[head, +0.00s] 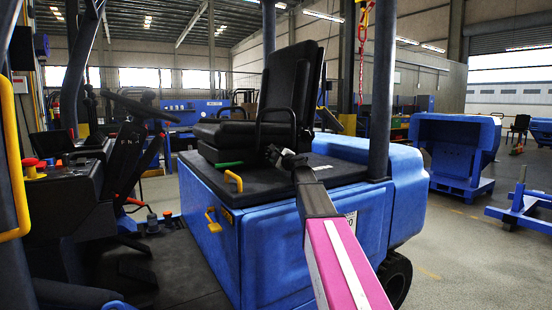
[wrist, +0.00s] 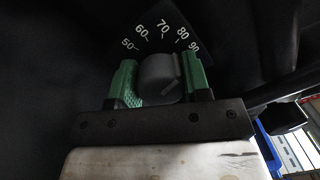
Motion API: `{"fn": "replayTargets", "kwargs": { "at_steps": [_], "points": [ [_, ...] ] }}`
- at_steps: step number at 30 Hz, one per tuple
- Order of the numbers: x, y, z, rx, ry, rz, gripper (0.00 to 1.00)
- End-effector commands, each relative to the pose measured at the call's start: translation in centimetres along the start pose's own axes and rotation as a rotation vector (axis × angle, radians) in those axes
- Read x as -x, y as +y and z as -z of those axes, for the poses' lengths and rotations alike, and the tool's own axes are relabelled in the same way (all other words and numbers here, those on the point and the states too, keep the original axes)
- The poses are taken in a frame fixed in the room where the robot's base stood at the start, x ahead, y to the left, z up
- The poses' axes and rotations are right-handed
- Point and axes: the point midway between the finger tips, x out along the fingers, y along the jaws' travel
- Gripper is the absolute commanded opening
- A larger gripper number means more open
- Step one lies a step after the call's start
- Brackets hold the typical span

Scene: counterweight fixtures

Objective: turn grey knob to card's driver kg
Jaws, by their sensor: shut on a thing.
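The grey knob (wrist: 156,72) sits at the middle of a black dial plate (wrist: 190,27) marked 50, 60, 70, 80 and 90 in white. A pale line on the knob's right side leans up toward the 70–80 part of the scale; its exact reading is unclear. My gripper (wrist: 158,84) has green fingertips on both sides of the knob and is shut on it. In the head view my gripper (head: 290,158) is at the side of the black seat (head: 262,105), and the knob cannot be made out there. No readable driver card shows.
The seat stands on a blue truck body (head: 290,250) with yellow handles (head: 213,221). A dark post (head: 381,90) rises close to the right of my arm. The steering console (head: 70,175) is at left. Open floor lies at right, before a blue bin (head: 455,145).

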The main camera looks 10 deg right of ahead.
Motion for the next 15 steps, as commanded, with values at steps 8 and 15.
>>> {"fn": "replayTargets", "kwargs": {
  "at_steps": [8, 15],
  "points": [
    [0.05, 0.05, 0.05, 0.002, 0.001, -0.001, 0.69],
    [0.12, 0.03, 0.02, 0.002, 0.001, 0.000, 0.69]
  ]
}}
